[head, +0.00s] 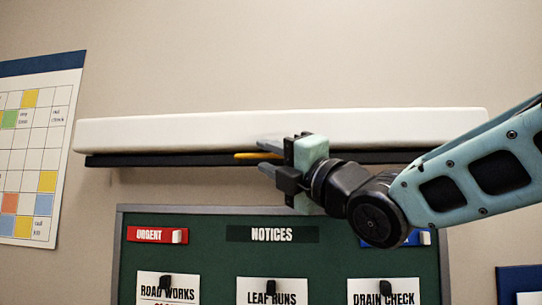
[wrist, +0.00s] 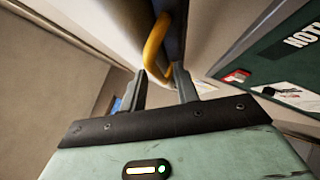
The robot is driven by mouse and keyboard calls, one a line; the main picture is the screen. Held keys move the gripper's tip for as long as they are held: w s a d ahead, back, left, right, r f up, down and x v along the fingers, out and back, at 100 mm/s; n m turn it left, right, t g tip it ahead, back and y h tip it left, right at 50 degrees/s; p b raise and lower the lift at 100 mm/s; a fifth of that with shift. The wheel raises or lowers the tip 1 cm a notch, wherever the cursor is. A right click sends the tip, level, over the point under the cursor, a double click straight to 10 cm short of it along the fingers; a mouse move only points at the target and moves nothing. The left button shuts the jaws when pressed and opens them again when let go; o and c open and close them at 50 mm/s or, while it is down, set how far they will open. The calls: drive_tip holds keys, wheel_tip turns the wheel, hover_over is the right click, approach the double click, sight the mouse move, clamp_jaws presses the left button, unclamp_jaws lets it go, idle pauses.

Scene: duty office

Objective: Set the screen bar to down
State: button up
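The screen bar (head: 200,159) is a long black bar right under a white housing (head: 180,132) on the wall. A yellow loop handle (head: 247,155) sticks out from the bar near its middle. In the wrist view the yellow handle (wrist: 154,45) hangs from the dark bar (wrist: 174,30). My gripper (head: 264,157) is at the handle in the head view. In the wrist view my gripper (wrist: 162,75) has its fingers apart, with the handle's near end at or between the fingertips. I cannot tell whether either finger touches it. The gripper hides part of the bar and handle.
A green notice board (head: 210,260) with a grey frame (head: 170,209) is on the wall below the bar, carrying several papers and labels. A calendar (head: 35,150) hangs at the left. A dark blue item (head: 520,279) is at the lower right.

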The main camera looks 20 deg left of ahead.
clamp_jaws()
drive_tip(key=shift+f, duration=0.15)
wheel_tip(320, 180, down, 62)
drive_tip(key=b, duration=6.9)
drive_tip(key=shift+f, duration=0.2)
drive_tip(key=shift+w+f, duration=0.1)
drive_tip(key=shift+f, duration=0.05)
unclamp_jaws()
drive_tip(key=shift+r, duration=0.2)
